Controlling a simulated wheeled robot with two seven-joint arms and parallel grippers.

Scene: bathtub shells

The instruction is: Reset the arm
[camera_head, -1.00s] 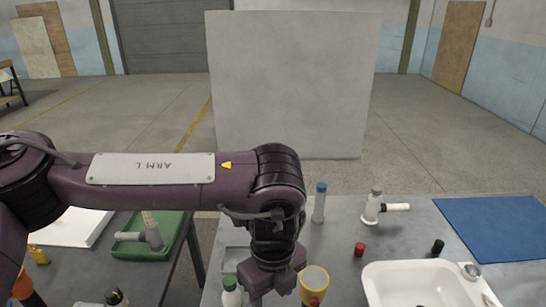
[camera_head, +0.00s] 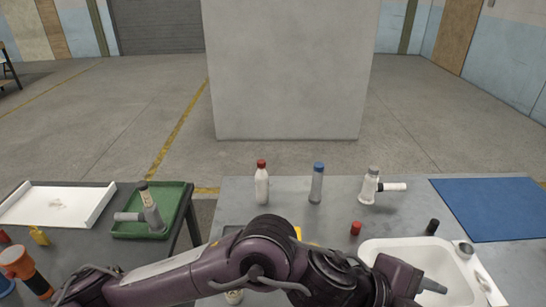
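My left arm comes in from the lower left and reaches across the front of the table. Its dark purple gripper (camera_head: 418,283) is at the lower right, over the white basin (camera_head: 378,250). A grey piece (camera_head: 432,286) sticks out at the gripper's tip; I cannot tell whether it is a finger or a held thing. The finger gap is not visible. My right gripper is not in view.
A red-capped white bottle (camera_head: 262,187), a blue-capped bottle (camera_head: 317,185) and a white fitting with a side spout (camera_head: 370,186) stand behind the arm. Red (camera_head: 356,229) and black (camera_head: 432,227) caps lie near the basin. A blue mat (camera_head: 490,208) is right, a green tray (camera_head: 180,195) left.

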